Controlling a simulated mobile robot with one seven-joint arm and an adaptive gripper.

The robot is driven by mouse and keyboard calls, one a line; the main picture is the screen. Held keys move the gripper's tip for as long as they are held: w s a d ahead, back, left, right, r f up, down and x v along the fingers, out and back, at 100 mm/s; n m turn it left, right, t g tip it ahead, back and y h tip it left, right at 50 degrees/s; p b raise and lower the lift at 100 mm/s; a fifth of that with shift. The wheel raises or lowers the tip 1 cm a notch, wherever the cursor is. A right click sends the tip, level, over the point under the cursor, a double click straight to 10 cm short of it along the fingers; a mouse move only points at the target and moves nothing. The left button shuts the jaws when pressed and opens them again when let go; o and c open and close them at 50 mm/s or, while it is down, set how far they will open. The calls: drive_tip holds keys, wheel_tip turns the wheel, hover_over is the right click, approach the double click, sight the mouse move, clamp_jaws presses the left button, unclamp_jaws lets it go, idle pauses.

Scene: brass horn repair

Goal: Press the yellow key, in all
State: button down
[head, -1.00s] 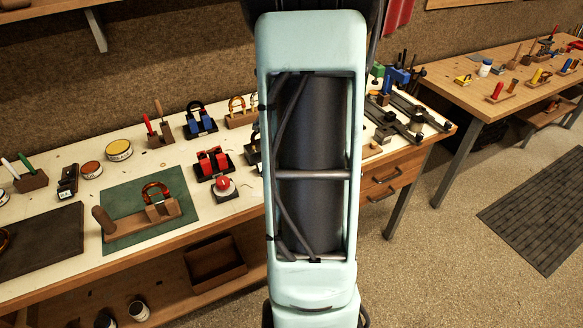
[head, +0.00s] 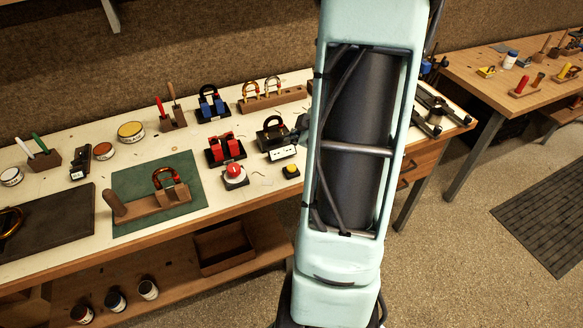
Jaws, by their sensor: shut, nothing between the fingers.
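The yellow key (head: 291,169) is a small yellow cap on a dark base. It sits near the front edge of the pale-topped bench, just left of my arm and right of a red round button (head: 234,171). It looks uncovered, with nothing on top of it. My gripper does not show clearly; my own large pale green arm link fills the right-middle of the view and hides what lies behind it. I cannot tell how far my gripper is from the key.
Behind the key stand a white box (head: 282,153), a dark block with a loop (head: 271,132) and a red-topped rack (head: 224,148). A green mat (head: 150,217) with a wooden holder lies left. A second wooden table (head: 474,88) is at the right, with open floor in front.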

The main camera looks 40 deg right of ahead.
sight(293, 169)
drive_tip(key=shift+f+b, duration=3.85)
drive_tip(key=shift+f, duration=0.35)
drive_tip(key=shift+f, duration=0.4)
drive_tip(key=shift+f+b, duration=0.5)
drive_tip(key=shift+b, duration=0.1)
drive_tip(key=shift+r, duration=0.15)
drive_tip(key=shift+r+p, duration=0.75)
drive_tip(key=shift+p, duration=0.3)
wheel_tip(293, 169, up, 5)
drive_tip(key=p, duration=0.5)
drive_tip(key=shift+r, duration=0.15)
